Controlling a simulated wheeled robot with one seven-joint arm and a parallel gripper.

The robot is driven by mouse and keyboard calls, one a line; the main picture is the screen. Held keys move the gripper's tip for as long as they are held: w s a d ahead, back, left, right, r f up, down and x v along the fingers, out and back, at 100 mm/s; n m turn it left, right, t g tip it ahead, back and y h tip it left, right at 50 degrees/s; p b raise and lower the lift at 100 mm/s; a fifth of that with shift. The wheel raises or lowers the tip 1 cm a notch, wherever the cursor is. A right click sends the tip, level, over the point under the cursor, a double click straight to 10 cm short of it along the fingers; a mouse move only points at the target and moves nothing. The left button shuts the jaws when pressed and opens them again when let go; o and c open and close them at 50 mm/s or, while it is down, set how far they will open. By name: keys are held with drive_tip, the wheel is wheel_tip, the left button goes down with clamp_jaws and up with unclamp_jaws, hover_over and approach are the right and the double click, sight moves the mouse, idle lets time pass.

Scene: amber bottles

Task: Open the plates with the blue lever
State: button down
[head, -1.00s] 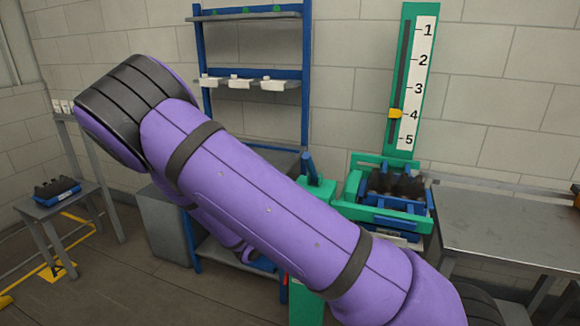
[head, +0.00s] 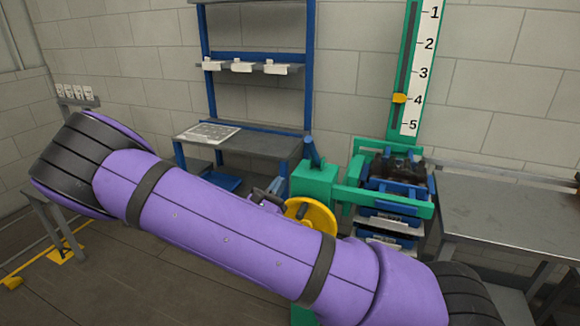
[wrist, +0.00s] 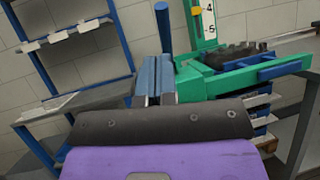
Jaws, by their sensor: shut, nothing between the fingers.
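The blue lever (head: 312,150) stands up from a green housing (head: 314,182) in the head view. In the wrist view the blue lever (wrist: 163,28) rises just beyond my fingertips. The green plates (head: 392,201) flank a stack of blue trays (head: 392,222), with dark bottles in the top one. My gripper (wrist: 156,62) is shut and empty, its two blue-grey fingers side by side and pointing towards the lever; I cannot tell whether they touch it. In the head view my gripper (head: 268,196) is mostly hidden behind my purple arm, left of the housing.
A yellow wheel (head: 312,214) is on the green housing, partly behind my arm. A scale with a yellow pointer (head: 400,98) near 4 stands behind. A grey table (head: 510,220) is at right, a blue-framed workbench (head: 255,145) at left.

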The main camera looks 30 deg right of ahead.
sight(306, 142)
drive_tip(key=x, duration=1.3)
drive_tip(key=shift+d, duration=0.1)
drive_tip(key=shift+w+r, duration=0.1)
drive_tip(key=shift+r, duration=0.05)
